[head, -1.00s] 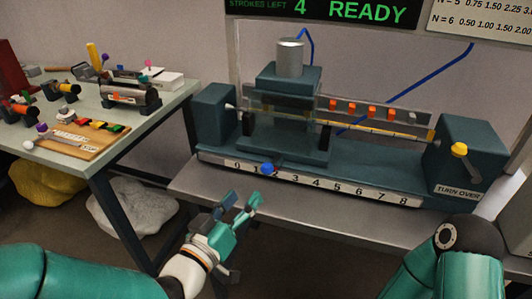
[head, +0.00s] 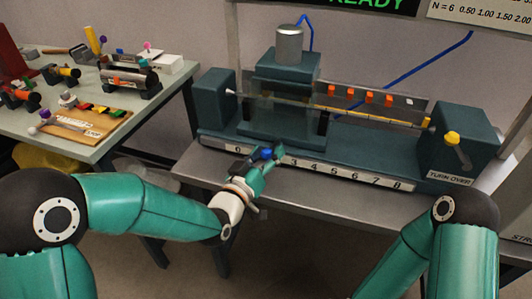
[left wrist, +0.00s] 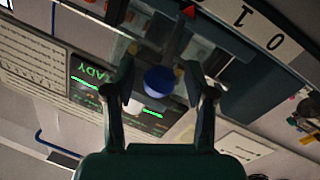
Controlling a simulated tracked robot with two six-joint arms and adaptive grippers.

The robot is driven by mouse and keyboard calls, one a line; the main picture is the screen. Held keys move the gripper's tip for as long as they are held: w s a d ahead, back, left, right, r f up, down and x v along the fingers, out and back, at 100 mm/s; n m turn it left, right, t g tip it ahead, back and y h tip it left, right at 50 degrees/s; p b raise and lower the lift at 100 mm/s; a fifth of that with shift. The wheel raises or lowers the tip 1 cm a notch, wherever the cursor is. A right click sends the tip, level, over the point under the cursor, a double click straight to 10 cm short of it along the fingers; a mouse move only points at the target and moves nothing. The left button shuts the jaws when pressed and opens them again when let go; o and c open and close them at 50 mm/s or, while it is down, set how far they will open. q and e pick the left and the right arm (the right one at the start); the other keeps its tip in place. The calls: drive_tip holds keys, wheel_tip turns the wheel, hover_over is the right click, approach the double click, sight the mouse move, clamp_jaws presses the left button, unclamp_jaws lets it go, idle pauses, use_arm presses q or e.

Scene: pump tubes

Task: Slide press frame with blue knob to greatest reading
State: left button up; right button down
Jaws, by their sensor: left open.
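The blue knob (head: 266,153) is at the front of the dark teal press frame (head: 286,90), just above the numbered scale (head: 340,175), left of the 3. My left gripper (head: 263,156) is at the knob, its fingers partly hiding it and the scale there. In the left wrist view the knob (left wrist: 160,80) sits between the two open fingers, with a gap to each side. A red pointer (left wrist: 189,11) shows there past the 1 of the scale. The press frame stands over the left part of a clear tube bed. My right gripper is not in view.
The end block with a yellow knob (head: 453,138) and a TURN OVER label stands at the bench's right end. The grey bench edge (head: 330,205) lies below the scale. A side table (head: 150,105) with small parts stands left. The scale's right stretch is clear.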

use_arm(q)
clamp_jaws()
drive_tip(key=shift+d+f+b, duration=0.1)
drive_tip(key=shift+d+b, duration=0.1)
drive_tip(key=shift+b, duration=0.15)
drive_tip(key=d+b, duration=0.1)
drive_tip(key=s+d+b, duration=0.1)
drive_tip(key=d, duration=0.1)
drive_tip(key=d+b, duration=0.1)
drive_tip(key=shift+s+d+b, duration=0.35)
drive_tip(key=shift+d, duration=0.05)
